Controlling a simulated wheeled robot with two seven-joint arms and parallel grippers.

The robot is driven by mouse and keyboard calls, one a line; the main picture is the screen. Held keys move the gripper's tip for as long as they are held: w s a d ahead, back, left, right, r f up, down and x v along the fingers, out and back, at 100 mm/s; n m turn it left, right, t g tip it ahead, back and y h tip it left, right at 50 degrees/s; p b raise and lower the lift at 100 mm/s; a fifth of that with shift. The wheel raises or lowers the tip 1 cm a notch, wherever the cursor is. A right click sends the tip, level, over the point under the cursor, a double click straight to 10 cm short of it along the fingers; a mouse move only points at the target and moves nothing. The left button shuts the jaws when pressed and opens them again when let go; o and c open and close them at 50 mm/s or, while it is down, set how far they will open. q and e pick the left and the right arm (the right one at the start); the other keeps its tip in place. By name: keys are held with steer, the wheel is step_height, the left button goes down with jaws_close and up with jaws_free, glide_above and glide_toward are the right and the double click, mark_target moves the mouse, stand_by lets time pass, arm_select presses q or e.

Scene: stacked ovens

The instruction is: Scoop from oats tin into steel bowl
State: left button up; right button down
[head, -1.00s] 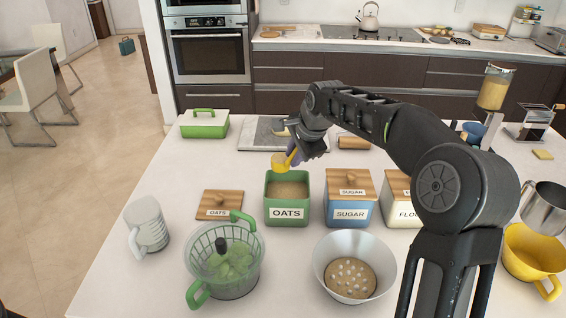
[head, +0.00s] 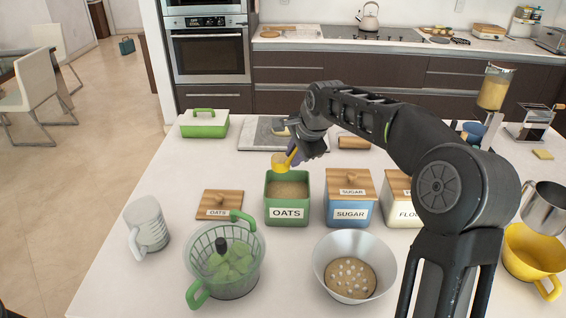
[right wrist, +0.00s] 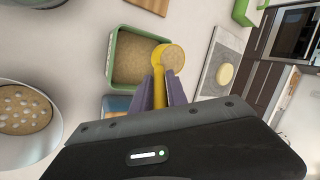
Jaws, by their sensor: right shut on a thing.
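The green oats tin (head: 287,212) stands open on the counter, filled with tan oats; it also shows in the right wrist view (right wrist: 112,62). Its wooden lid (head: 220,204) lies to its left. My right gripper (head: 297,151) is shut on a yellow scoop (head: 280,163), held above the tin's back rim. In the right wrist view the scoop's cup (right wrist: 171,58) looks filled with tan oats, and its handle is between the purple fingertips (right wrist: 160,92). The steel bowl (head: 330,248) stands in front, right of the tin, with tan contents and white pieces inside.
The blue sugar tin (head: 349,208) stands close to the right of the oats tin, with a cream flour tin (head: 396,208) beyond it. A white jug (head: 147,224) and a yellow bowl (head: 535,250) are at the sides.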

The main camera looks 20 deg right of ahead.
steer(key=shift+s+f+b, duration=0.1)
steer(key=shift+s+b, duration=0.4)
steer(key=s+r+m+h+b, duration=0.1)
steer(key=s+m+h+b, duration=0.35)
steer(key=s+b, duration=1.75)
steer(key=s+d+f+m+t+y, duration=0.2)
steer(key=s+f+y, duration=0.1)
steer(key=y, duration=0.3)
steer(key=s+d+f+m+t+y+p, duration=0.1)
steer(key=s+d+f+m+t+y, duration=0.1)
steer(key=y, duration=0.4)
steer(key=s+d+f+m+t+y+p, duration=0.1)
steer(key=s+d+f+m+t+y, duration=0.1)
steer(key=s+f+m+y, duration=0.2)
steer(key=shift+s+f+t+y, duration=0.2)
steer(key=shift+s+f+y, duration=0.05)
steer(key=shift+f+y, duration=0.35)
steer(key=shift+s+f+t+y, duration=0.2)
steer(key=shift+s+f+y, duration=0.05)
steer(key=shift+f+y, duration=0.3)
steer(key=shift+d+m+t+y+b, duration=0.15)
steer(key=shift+m+t+y+b, duration=0.25)
steer(key=shift+m+t+b, duration=0.25)
steer(key=shift+r, duration=0.1)
